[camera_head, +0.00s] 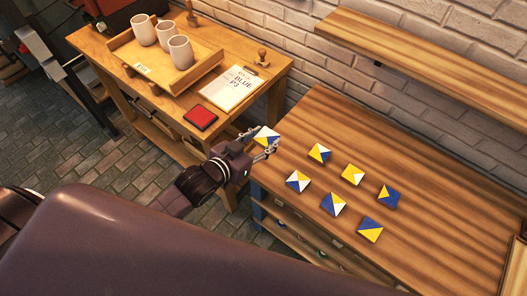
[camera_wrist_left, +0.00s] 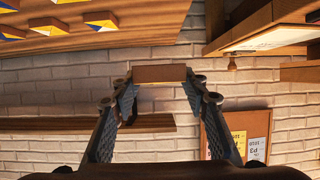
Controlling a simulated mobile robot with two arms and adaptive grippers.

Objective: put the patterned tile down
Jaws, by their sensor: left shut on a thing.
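My left gripper (camera_head: 267,146) is shut on a patterned tile (camera_head: 264,134) with white, yellow and blue triangles. It holds the tile at the left end of the long striped wooden table (camera_head: 440,215), close to its edge. In the left wrist view the held tile (camera_wrist_left: 160,74) shows edge-on as a brown slab between both fingertips (camera_wrist_left: 160,82). I cannot tell its exact height. Several other patterned tiles lie apart on the table, among them a white and blue one (camera_head: 298,181) and a yellow and white one (camera_head: 352,174). My right gripper is not in view.
A smaller table (camera_head: 262,88) at the back left holds a tray (camera_head: 136,58) with three cups, a paper sheet (camera_head: 232,92), a red pad (camera_head: 200,118) and a stamp (camera_head: 262,58). A wall shelf (camera_head: 430,62) hangs behind. The long table's right part is clear.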

